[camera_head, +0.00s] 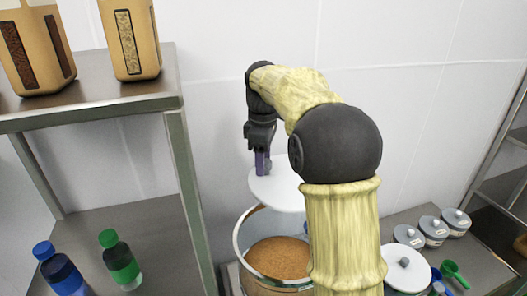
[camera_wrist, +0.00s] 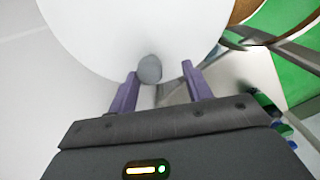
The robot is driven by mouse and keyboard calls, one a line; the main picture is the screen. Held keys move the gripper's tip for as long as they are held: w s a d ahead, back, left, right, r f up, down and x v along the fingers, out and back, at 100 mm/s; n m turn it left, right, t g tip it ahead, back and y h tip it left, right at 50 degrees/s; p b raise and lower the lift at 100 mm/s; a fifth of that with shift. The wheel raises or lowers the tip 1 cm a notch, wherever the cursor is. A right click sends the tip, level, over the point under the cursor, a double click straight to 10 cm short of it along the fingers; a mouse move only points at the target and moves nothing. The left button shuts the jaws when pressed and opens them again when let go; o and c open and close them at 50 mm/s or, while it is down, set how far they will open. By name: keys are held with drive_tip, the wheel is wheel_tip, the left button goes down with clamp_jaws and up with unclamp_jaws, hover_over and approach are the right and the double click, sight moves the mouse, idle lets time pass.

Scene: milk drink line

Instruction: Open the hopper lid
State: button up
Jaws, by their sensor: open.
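The hopper (camera_head: 238,236) is a round container with a metallic rim, and brown granular contents show inside it. Its white round lid (camera_head: 266,191) stands tilted up behind the opening, partly hidden by my arm. In the wrist view the lid (camera_wrist: 110,32) fills the upper part, with a grey round knob (camera_wrist: 149,69) on it. My gripper (camera_head: 263,170) is at the lid's upper face, by the knob. In the wrist view its purple fingers (camera_wrist: 160,72) are apart, with the knob between their tips, closer to the left one.
A metal shelf (camera_head: 120,92) at left carries tan containers (camera_head: 133,38) on top and bottles (camera_head: 120,262) below. At right, lidded jars (camera_head: 433,232), another white lid (camera_head: 406,268) and a green scoop (camera_head: 453,272) are on a counter. A white wall is behind.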

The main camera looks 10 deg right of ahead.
wheel_tip(320, 180, up, 12)
idle(0.6)
drive_tip(key=shift+w, duration=0.15)
idle(0.3)
